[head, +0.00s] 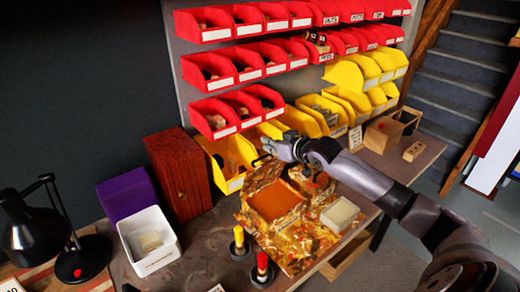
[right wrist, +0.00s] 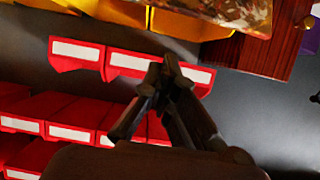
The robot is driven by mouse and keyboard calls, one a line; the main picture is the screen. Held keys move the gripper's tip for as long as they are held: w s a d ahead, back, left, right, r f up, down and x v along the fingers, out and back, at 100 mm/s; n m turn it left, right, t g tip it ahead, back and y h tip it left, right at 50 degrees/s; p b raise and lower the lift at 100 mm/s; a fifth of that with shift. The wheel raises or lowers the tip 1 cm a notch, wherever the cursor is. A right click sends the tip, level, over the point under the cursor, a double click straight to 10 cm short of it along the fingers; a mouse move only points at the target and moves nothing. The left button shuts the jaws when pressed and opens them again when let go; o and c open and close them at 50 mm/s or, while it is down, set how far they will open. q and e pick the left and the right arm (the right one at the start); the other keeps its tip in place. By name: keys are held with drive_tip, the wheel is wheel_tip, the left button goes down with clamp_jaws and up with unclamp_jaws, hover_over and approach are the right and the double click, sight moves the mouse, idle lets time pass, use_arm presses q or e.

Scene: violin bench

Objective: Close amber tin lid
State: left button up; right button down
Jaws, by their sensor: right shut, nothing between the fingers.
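The amber tin (head: 274,204) is a marbled orange-brown box on the bench with a plain orange area on top. A marbled flap that looks like its lid (head: 262,174) stands raised at its back edge. My right gripper (head: 268,149) is just above and behind this flap, its fingers shut and empty. I cannot tell if it touches the flap. In the right wrist view the closed fingertips (right wrist: 165,68) point toward a marbled amber surface (right wrist: 235,10) at the top edge, with a gap in the picture. My left gripper is not in view.
A marbled board (head: 297,262) lies under the tin, with a pale square dish (head: 341,215) at right. Yellow bins (head: 233,183) stand close behind my right gripper. A wooden box (head: 180,170) is to the left. A red-topped piece (head: 262,268) stands in front.

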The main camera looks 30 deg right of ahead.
sight(261, 158)
drive_tip(key=w+f+p, duration=0.1)
drive_tip(key=w+f, duration=0.1)
drive_tip(key=w+f+p, duration=0.2)
drive_tip(key=f, duration=0.1)
drive_tip(key=shift+w+a, duration=0.15)
drive_tip(key=shift+a, duration=0.05)
drive_tip(key=shift+p, duration=0.3)
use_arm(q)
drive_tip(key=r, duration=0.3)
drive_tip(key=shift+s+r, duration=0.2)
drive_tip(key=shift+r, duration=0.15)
use_arm(e)
drive_tip(key=shift+f, duration=0.1)
